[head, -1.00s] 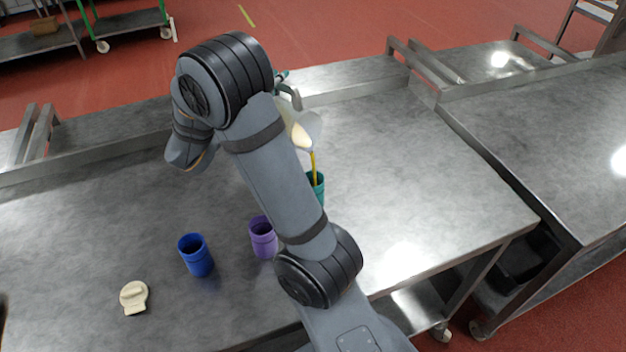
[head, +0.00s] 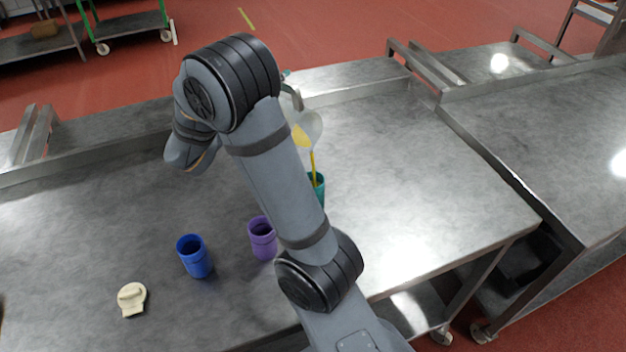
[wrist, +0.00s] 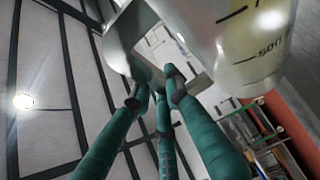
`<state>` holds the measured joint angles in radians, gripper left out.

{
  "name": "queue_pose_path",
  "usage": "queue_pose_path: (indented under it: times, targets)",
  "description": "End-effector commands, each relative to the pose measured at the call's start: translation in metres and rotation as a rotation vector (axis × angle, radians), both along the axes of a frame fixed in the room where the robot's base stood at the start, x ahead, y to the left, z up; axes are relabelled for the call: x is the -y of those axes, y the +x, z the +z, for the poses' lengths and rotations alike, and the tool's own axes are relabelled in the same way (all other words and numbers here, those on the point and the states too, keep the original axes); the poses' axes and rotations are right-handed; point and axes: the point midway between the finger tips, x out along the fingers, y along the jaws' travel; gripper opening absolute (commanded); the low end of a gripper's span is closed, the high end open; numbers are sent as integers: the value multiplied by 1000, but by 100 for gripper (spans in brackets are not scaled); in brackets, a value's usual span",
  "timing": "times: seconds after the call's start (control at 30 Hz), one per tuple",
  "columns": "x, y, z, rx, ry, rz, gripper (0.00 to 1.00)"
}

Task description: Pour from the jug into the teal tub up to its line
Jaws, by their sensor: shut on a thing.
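The clear jug (head: 312,124) is tipped above the teal tub (head: 318,186), and a thin yellow stream (head: 313,162) runs from it into the tub. My arm covers part of both the jug and the tub; the tub's line and liquid level cannot be seen. In the wrist view the jug (wrist: 222,40) shows dark marks, a "500" and pale yellow liquid. My gripper (wrist: 155,93) has teal fingers closed around the jug's handle. In the head view the gripper is mostly hidden behind my arm.
A purple tub (head: 262,240) and a blue tub (head: 194,258) stand left of the teal tub. A cream lid-like piece (head: 132,298) lies at the front left. The steel table (head: 400,190) is clear to the right, with a raised ledge (head: 350,80) at the back.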

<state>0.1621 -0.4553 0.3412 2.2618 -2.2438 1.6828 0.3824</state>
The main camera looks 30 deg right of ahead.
Motion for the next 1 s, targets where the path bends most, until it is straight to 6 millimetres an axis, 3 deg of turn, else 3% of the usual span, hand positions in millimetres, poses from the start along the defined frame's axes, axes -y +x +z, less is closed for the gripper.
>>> queue_pose_path:
  times: [0.33, 0.5, 1.0]
  targets:
    - [-1, 5, -2, -31, -6, -1, 0]
    - [-3, 24, -20, -179, -24, -1, 0]
    - [-7, 52, -67, -469, -61, 0, 0]
